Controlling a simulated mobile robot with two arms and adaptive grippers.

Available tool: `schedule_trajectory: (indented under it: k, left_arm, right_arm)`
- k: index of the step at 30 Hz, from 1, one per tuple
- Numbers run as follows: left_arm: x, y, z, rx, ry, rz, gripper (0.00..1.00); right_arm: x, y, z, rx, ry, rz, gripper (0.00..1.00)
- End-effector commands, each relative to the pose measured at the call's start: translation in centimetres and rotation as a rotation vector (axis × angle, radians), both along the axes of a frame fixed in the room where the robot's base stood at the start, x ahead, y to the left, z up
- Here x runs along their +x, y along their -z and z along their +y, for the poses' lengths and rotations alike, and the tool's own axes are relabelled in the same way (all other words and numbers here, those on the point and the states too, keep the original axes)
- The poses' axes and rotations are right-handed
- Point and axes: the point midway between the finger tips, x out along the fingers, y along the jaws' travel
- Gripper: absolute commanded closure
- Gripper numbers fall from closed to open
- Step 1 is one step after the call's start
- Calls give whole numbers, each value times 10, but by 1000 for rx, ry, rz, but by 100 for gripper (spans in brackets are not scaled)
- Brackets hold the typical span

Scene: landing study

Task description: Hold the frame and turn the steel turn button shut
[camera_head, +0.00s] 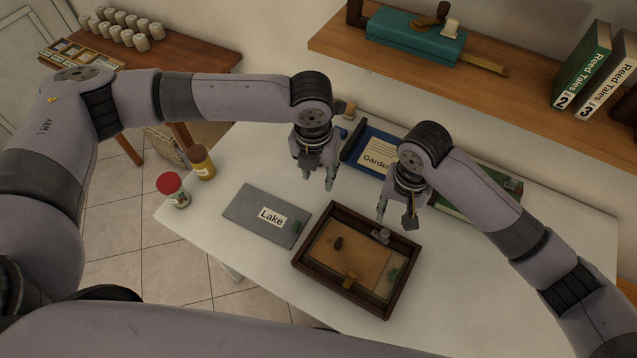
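A dark wooden frame (340,291) lies on the white table with a tan backing panel (343,262) inside. A small grey piece, which looks like the steel turn button (382,236), sits at the frame's far side, towards the right. A brass-coloured piece (350,281), a dark one (338,243) and a green one (393,274) also show in the frame. I cannot tell which way the steel button points. My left gripper (319,180) is open and empty, above the table beyond the frame. My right gripper (396,217) is open and empty, above the frame's far side near the steel button.
A grey board labelled Lake (250,213) lies left of the frame. A blue Garden item (366,153) and a green board (462,207) lie behind. Two jars (172,190) (201,163) stand at the left edge. A shelf (500,96) overhangs the back. Bare table shows on the right.

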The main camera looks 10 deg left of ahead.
Motion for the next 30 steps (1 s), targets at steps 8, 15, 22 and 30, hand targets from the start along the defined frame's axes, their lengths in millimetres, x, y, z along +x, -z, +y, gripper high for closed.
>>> schedule_trajectory:
  k: [8, 15, 22, 30]
  left_arm:
    - [-33, 4, -8, 46, 220, 80, 65]
    - [-33, 42, -7, 46, 219, 82, 65]
    - [-33, 88, -7, 46, 219, 81, 65]
    - [-33, 139, -7, 46, 217, 79, 65]
  right_arm:
    - [0, 0, 0, 0, 0, 0, 67]
    - [0, 0, 0, 0, 0, 0, 67]
    - [0, 0, 0, 0, 0, 0, 67]
    - [0, 0, 0, 0, 0, 0, 67]
